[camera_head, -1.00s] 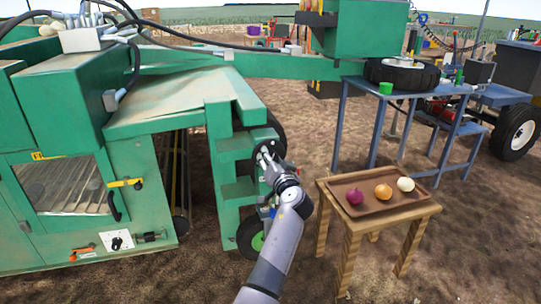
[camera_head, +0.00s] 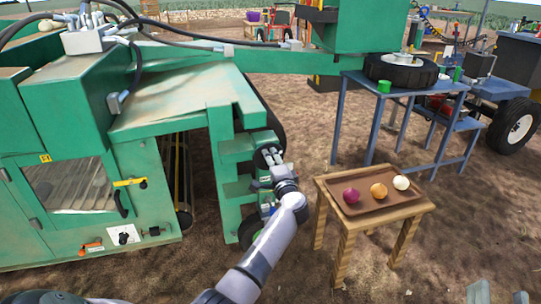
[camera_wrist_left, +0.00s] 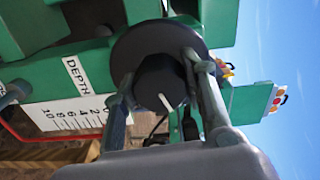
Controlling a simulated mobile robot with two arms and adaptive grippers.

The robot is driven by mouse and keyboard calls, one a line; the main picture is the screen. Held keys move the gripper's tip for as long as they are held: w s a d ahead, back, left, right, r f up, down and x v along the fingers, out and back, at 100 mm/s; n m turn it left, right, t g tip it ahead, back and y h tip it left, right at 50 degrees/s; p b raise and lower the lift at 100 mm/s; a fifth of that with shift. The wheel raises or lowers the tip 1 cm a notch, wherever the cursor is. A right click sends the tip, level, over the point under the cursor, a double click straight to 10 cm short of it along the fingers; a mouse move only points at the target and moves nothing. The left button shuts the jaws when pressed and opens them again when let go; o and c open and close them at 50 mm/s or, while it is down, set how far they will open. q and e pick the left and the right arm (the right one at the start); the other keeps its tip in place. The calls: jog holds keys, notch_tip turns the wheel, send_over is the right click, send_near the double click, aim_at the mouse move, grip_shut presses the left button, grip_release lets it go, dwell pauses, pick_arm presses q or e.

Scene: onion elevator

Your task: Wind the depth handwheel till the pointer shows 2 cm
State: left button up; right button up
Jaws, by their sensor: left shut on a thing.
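The dark round depth handwheel (camera_wrist_left: 200,42) with its black hub (camera_wrist_left: 158,82) fills the middle of the left wrist view. A white line marks the hub. My left gripper (camera_wrist_left: 160,92) has a finger on each side of the hub and is shut on it. In the head view, my left gripper (camera_head: 272,158) is at the wheel on the green machine's side. The white DEPTH scale (camera_wrist_left: 72,112), numbered 0 to 10, lies left of the wheel. A red line (camera_wrist_left: 14,131) shows near its 10 end; I cannot read a pointer value. My right gripper (camera_head: 500,294) shows at the bottom right, fingers apart.
A wooden table (camera_head: 340,222) right of my left arm carries a brown tray (camera_head: 352,208) with three onions. A blue metal table (camera_head: 410,88) with a tyre (camera_head: 400,70) stands behind. The green machine (camera_head: 170,115) fills the left. Bare soil lies between.

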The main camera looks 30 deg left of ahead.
pick_arm(q)
jog(key=m+p, duration=0.2)
jog(key=m, duration=0.1)
jog(key=shift+r, duration=0.1)
jog(key=shift+m, duration=0.5)
pick_arm(e)
notch_tip(320, 180, down, 12)
jog(key=s+d+g+h, duration=0.1)
jog(key=d+g+h, duration=0.1)
jog(key=g, duration=0.5)
jog(key=shift+f+g, duration=0.2)
jog(key=shift+g, duration=0.2)
pick_arm(q)
jog(key=o, duration=1.2)
jog(key=shift+c, duration=0.2)
jog(key=shift+d, duration=0.1)
jog(key=v, duration=1.2)
